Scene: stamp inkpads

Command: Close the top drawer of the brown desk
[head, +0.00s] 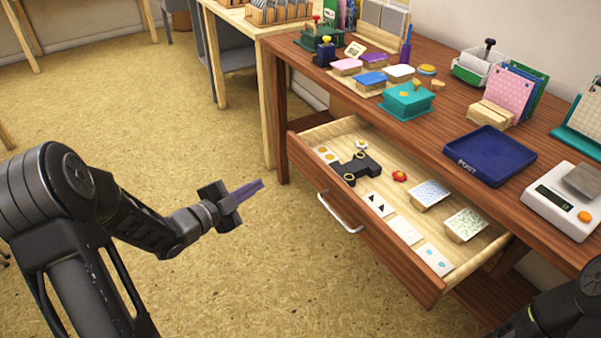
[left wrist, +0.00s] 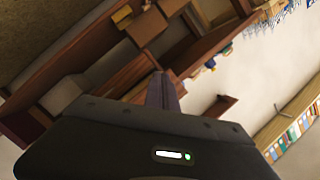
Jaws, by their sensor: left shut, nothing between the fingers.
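The brown desk (head: 447,118) stands at the right in the head view. Its top drawer (head: 360,226) is pulled far out toward the lower left, with a silver bar handle (head: 340,213) on its front. Several cards, stamps and a black item lie inside it. My left gripper (head: 248,191) is shut and empty, in the air to the left of the drawer front and apart from it. Its purple fingers point right toward the drawer. In the left wrist view the shut fingers (left wrist: 161,92) show against a tilted, dim background. My right gripper is not visible; only part of my right arm shows at lower right.
The desktop holds a blue tray (head: 490,155), a white scale (head: 566,203), a teal box (head: 407,102) and several inkpads. A light wood table (head: 262,27) adjoins the desk at the back. The floor left of the drawer is clear.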

